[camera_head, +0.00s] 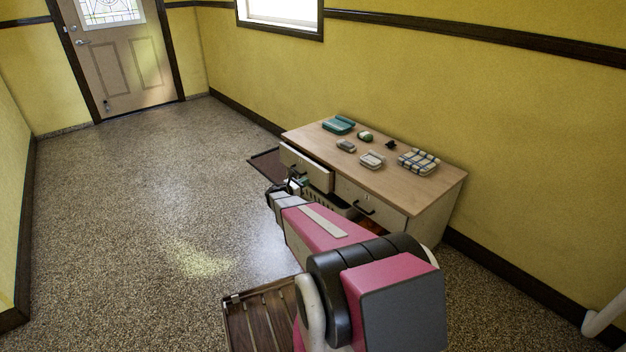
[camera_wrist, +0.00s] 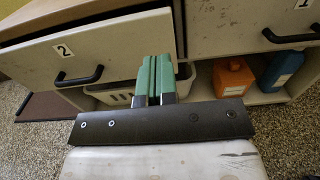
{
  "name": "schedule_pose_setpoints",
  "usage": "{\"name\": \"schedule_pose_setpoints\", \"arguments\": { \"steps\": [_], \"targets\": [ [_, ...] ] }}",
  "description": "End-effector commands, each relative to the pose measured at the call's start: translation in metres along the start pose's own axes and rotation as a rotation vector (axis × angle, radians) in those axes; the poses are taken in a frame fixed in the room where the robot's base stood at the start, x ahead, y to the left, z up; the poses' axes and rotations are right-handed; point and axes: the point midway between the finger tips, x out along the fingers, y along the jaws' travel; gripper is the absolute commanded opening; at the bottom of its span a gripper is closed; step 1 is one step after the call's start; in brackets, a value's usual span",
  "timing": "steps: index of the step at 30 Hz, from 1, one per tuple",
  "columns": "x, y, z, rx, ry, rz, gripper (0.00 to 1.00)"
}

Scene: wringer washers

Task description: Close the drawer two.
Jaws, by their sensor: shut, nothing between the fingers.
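Drawer two (camera_wrist: 105,42), a pale front marked "2" with a black bar handle (camera_wrist: 80,76), is at the left in the wrist view. In the head view, drawer two (camera_head: 318,178) stands pulled partly out of the wooden cabinet (camera_head: 440,205) at its left end. My gripper (camera_wrist: 155,62) has green fingers shut together with nothing between them. In the wrist view the fingers overlap the lower right end of the drawer front; I cannot tell whether they touch it. In the head view my gripper (camera_head: 284,190) is near the drawer, partly hidden by my arm.
Drawer one (camera_wrist: 235,25) to the right looks shut. Below are a white basket (camera_wrist: 112,96), an orange bottle (camera_wrist: 233,76) and a blue bottle (camera_wrist: 283,70). Several small items, including a teal dish (camera_head: 338,125), sit on the cabinet top. The floor to the left is clear.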

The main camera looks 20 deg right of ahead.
Motion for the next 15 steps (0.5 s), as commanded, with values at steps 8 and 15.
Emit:
{"name": "schedule_pose_setpoints", "arguments": {
  "steps": [8,15],
  "targets": [
    [-0.035,0.0,0.0,0.0,0.001,0.0,0.03],
    [-0.035,0.014,-0.005,0.125,0.017,0.029,0.39]
  ]
}}
